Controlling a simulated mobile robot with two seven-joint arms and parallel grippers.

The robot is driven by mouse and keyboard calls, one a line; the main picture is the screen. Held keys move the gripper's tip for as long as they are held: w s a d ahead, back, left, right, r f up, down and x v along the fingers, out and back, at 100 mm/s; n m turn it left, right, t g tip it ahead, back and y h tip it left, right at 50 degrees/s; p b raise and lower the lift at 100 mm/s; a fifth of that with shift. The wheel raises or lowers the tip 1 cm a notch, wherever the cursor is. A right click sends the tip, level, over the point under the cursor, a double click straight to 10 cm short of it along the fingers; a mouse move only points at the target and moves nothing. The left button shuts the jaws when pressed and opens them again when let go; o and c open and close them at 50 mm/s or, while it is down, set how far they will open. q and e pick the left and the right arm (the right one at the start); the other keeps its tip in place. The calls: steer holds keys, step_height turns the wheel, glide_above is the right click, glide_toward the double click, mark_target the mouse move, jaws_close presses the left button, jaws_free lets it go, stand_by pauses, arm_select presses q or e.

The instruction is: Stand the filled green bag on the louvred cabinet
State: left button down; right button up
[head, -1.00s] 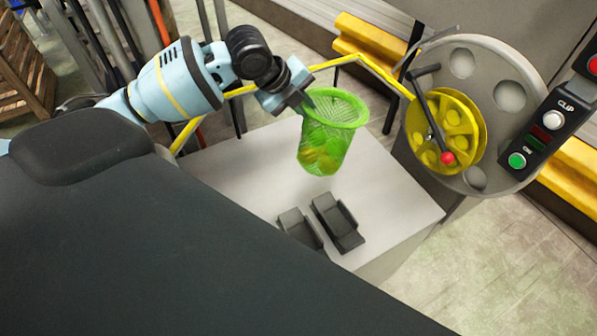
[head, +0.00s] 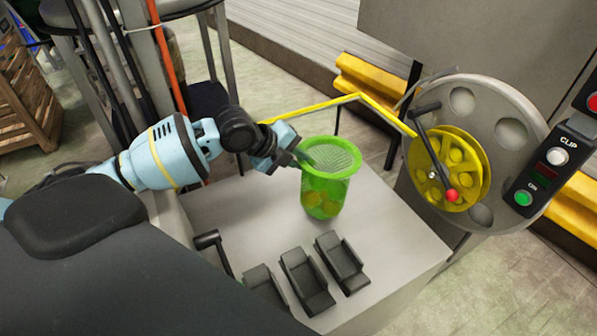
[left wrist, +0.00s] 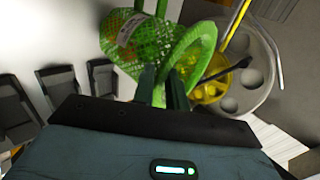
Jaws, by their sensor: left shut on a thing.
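The green mesh bag (head: 326,190) hangs upright, its wide rim at the top, with several yellow-green round items low inside. My left gripper (head: 298,160) is shut on the bag's rim at its left side. In the left wrist view the fingers (left wrist: 164,88) meet the green rim, and the mesh bag (left wrist: 140,42) with a pale label lies beyond them. The bag is over the pale flat top (head: 225,200) of a cabinet-like block; I cannot tell whether its base touches. No louvres show on that block. My right gripper is not in view.
Several black angled holders (head: 305,280) and a black handle (head: 210,242) stand on the near part of the top. A yellow rail (head: 310,107) runs behind the bag. The clipper's yellow wheel (head: 447,170) and CLIP/ON panel (head: 548,165) stand at the right.

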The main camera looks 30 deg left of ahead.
mark_target(302, 172)
arm_select(q)
steer(key=shift+f, duration=1.8)
steer(key=c, duration=1.4)
jaws_free()
steer(key=shift+s+f, duration=0.1)
steer(key=shift+s+a+r, duration=0.15)
steer(key=shift+s+r, duration=0.05)
steer(key=shift+r, duration=0.2)
steer(key=v, duration=1.1)
steer(key=shift+s, duration=0.1)
